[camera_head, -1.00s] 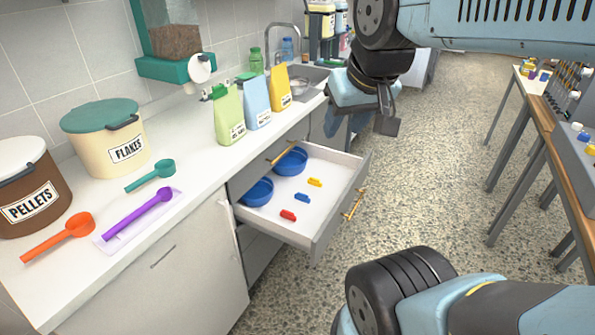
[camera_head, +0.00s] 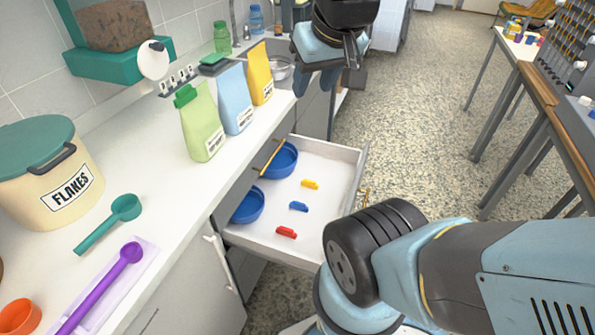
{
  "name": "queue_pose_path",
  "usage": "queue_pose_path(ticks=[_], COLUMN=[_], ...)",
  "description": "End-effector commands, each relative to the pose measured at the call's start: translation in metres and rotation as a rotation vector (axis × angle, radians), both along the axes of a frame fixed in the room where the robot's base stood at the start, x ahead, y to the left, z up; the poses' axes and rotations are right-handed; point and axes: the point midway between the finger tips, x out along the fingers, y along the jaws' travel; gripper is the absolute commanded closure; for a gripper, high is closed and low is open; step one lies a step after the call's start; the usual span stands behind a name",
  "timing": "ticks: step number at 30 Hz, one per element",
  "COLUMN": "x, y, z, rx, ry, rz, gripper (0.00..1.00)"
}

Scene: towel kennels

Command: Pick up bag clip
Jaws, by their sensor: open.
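Three small bag clips lie on the white floor of an open drawer (camera_head: 325,160): a yellow clip (camera_head: 310,184), a blue clip (camera_head: 299,206) and a red clip (camera_head: 287,232). They lie apart from each other in a row, the red one nearest. My gripper (camera_head: 318,82) is at the top middle of the view, pointing down beyond the drawer and near the counter edge. It is open, and I see nothing held in it. It is well apart from the clips.
Two blue bowls (camera_head: 247,206) sit on the drawer's left side. Green, blue and yellow bags (camera_head: 202,125) stand on the counter above. Scoops (camera_head: 122,208) and a flakes tub (camera_head: 45,165) are nearer. Open floor (camera_head: 430,130) lies right of the drawer.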

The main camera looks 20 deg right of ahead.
Motion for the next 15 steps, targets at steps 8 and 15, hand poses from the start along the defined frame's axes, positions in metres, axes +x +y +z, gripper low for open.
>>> queue_pose_path(ticks=[8,15], x=[0.008,0.052], y=[-0.003,-0.024], z=[-0.003,-0.027], rx=[-0.021,-0.129], ry=[0.012,0.079], rz=[0.005,0.048], gripper=[0.57,0.57])
